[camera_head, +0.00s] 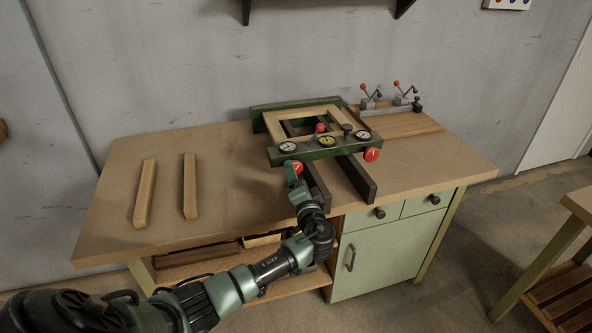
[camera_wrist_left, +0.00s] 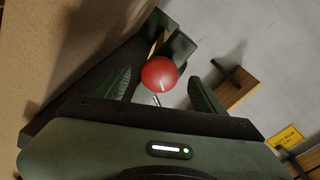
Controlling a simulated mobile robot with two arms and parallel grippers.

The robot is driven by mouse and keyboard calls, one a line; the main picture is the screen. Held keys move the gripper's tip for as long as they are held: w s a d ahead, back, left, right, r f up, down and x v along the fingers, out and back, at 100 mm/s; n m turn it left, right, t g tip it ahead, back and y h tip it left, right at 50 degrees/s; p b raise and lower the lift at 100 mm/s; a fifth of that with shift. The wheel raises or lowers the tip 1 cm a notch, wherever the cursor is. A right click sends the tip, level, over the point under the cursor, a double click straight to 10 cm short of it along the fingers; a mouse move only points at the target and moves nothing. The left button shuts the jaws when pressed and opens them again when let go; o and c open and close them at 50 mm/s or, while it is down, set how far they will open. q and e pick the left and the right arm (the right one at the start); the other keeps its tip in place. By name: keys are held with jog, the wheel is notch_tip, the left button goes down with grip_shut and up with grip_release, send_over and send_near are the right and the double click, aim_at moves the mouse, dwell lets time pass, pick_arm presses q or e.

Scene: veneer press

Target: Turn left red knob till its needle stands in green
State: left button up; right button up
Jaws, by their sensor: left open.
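The veneer press (camera_head: 318,151) is a green frame on the bench with three round gauges on its front beam. The left gauge (camera_head: 288,147) has a white face; its needle is too small to read. The left red knob (camera_head: 297,167) sits below that gauge, partly hidden behind my left gripper (camera_head: 293,176). My right gripper is out of view.
A right red knob (camera_head: 371,155) sits below the right gauge (camera_head: 362,135); the middle gauge (camera_head: 327,141) is yellow. Dark rails (camera_head: 357,180) stick out in front. Two wooden strips (camera_head: 190,186) lie on the left bench. Toggle clamps (camera_head: 402,98) stand at the back right.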

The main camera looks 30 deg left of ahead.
pick_arm(q)
jog(key=x, duration=0.3)
jog(key=shift+w+r, duration=0.1)
jog(key=shift+w, duration=0.2)
jog(key=shift+w+a, duration=0.25)
jog(key=shift+a, duration=0.15)
jog(key=c, duration=1.4)
jog(key=shift+o, duration=0.2)
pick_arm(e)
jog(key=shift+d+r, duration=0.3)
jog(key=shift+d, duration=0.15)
pick_arm(q)
jog(key=shift+m+p, duration=0.3)
jog(key=shift+m, duration=0.1)
